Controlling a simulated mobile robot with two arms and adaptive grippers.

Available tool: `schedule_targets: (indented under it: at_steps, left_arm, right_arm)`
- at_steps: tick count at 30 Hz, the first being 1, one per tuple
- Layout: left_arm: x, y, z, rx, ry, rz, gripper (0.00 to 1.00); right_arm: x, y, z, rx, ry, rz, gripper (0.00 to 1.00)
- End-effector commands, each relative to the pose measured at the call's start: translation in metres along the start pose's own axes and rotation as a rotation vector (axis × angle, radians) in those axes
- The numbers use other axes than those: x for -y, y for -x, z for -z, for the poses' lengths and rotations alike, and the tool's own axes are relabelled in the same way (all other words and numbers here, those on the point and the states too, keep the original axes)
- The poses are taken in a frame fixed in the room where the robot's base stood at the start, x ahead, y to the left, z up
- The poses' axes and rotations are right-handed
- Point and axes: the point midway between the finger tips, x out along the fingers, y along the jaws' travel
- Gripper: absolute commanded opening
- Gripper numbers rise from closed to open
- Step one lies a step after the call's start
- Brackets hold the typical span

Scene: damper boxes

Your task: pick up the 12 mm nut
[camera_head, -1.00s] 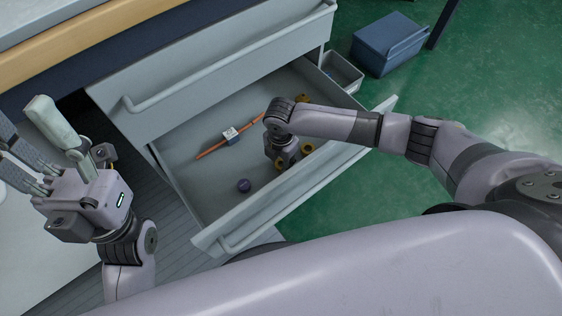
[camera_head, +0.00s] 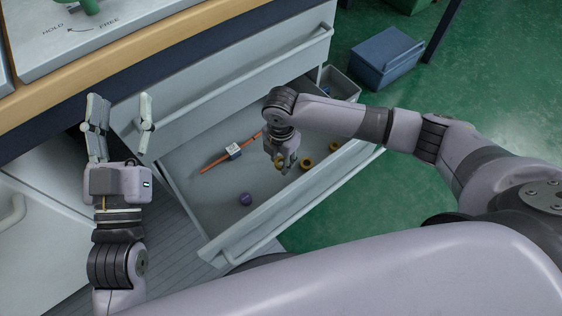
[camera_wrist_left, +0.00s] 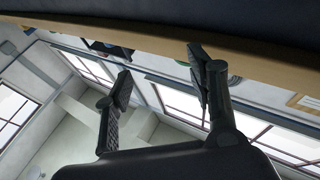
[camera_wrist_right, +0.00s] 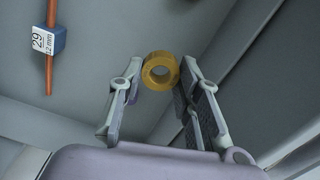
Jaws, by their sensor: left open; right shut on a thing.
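My right gripper (camera_head: 285,168) hangs over the open drawer and is shut on a yellow ring-shaped nut (camera_head: 279,160). In the right wrist view this nut (camera_wrist_right: 160,71) sits between the fingertips, its hole facing the camera; no size mark on it is readable. My left gripper (camera_head: 120,112) is open and empty, pointing up left of the drawer. Its spread fingers also show in the left wrist view (camera_wrist_left: 160,75).
A blue bin (camera_head: 385,55) stands on the green floor behind. A wooden-edged bench is at upper left.

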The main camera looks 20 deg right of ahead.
Motion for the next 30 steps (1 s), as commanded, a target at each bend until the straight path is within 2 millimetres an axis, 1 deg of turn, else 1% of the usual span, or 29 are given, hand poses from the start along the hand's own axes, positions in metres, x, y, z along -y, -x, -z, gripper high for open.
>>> schedule_targets:
  at_steps: [1, 5, 7, 12, 15, 18, 22, 25, 30]
  left_arm:
    - [0.002, 0.000, -0.009, 0.065, -0.003, 0.004, 0.52]
    - [0.006, 0.007, -0.040, 0.243, -0.008, 0.013, 0.52]
    - [0.009, 0.014, -0.056, 0.338, -0.009, 0.018, 0.52]
    - [0.014, 0.036, -0.090, 0.552, -0.013, 0.032, 0.52]
    - [0.017, 0.050, -0.105, 0.658, -0.014, 0.038, 0.52]
    - [0.019, 0.063, -0.116, 0.745, -0.014, 0.043, 0.52]
    - [0.021, 0.076, -0.126, 0.826, -0.013, 0.049, 0.52]
    - [0.022, 0.083, -0.130, 0.862, -0.013, 0.051, 0.52]
    - [0.022, 0.087, -0.133, 0.888, -0.013, 0.053, 0.52]
  right_arm:
    - [-0.001, 0.011, 0.000, 0.001, 0.001, -0.002, 0.00]
    - [-0.001, 0.030, 0.000, 0.000, 0.002, -0.002, 0.00]
    - [-0.001, 0.040, 0.000, 0.000, 0.001, -0.001, 0.00]
    - [0.000, 0.062, 0.000, 0.001, 0.000, -0.001, 0.00]
    - [0.000, 0.073, 0.000, 0.000, 0.001, -0.002, 0.00]
    - [0.000, 0.082, 0.000, 0.001, 0.001, -0.001, 0.00]
    - [0.000, 0.090, 0.000, 0.000, 0.001, -0.001, 0.00]
    - [0.000, 0.094, 0.000, 0.000, 0.001, -0.001, 0.00]
    - [0.000, 0.096, 0.000, 0.000, 0.001, 0.000, 0.00]
